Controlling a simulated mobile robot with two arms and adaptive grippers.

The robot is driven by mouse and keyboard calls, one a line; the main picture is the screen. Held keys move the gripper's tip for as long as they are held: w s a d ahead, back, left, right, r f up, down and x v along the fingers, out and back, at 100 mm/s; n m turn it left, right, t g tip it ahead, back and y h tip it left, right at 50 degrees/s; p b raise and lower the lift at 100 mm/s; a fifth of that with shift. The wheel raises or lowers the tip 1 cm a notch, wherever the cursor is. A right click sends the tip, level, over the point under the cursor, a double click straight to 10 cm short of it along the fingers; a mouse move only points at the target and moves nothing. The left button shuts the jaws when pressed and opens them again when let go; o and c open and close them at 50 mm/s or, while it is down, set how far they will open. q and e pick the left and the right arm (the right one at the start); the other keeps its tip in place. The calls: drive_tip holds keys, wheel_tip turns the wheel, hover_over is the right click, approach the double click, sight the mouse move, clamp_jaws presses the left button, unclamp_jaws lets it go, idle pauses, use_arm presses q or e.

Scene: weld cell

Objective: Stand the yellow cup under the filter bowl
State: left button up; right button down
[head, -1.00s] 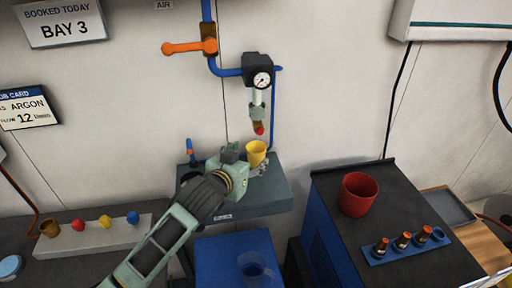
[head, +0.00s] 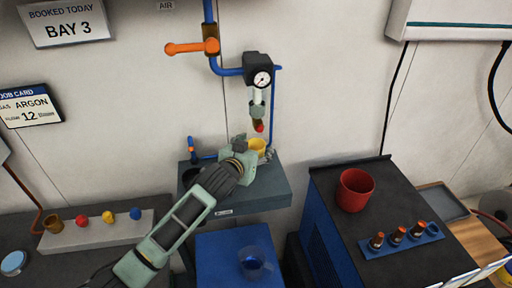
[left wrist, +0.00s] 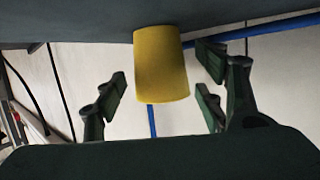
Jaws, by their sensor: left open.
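The yellow cup (head: 258,145) stands on the grey wall shelf (head: 263,196). In the head view it appears just below the filter bowl (head: 257,98) and its red-tipped drain; I cannot tell whether it is exactly beneath. My left gripper (head: 248,152) is open at the cup and hides its lower left part. In the left wrist view the yellow cup (left wrist: 161,70) appears upside down between the spread fingers of my left gripper (left wrist: 160,88), with gaps visible on both sides. My right gripper is not in view.
A pressure gauge (head: 262,79) and blue pipe with an orange lever (head: 185,47) are above the shelf. A red cup (head: 355,190) stands on the dark cabinet at right. A clear cup (head: 252,265) stands on the blue surface below the shelf.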

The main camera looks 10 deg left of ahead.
use_arm(q)
drive_tip(key=shift+w+d+f, duration=0.15)
drive_tip(key=shift+w+f, duration=0.05)
drive_tip(key=shift+w, duration=0.35)
drive_tip(key=shift+c, duration=0.2)
drive_tip(key=c, duration=1.1)
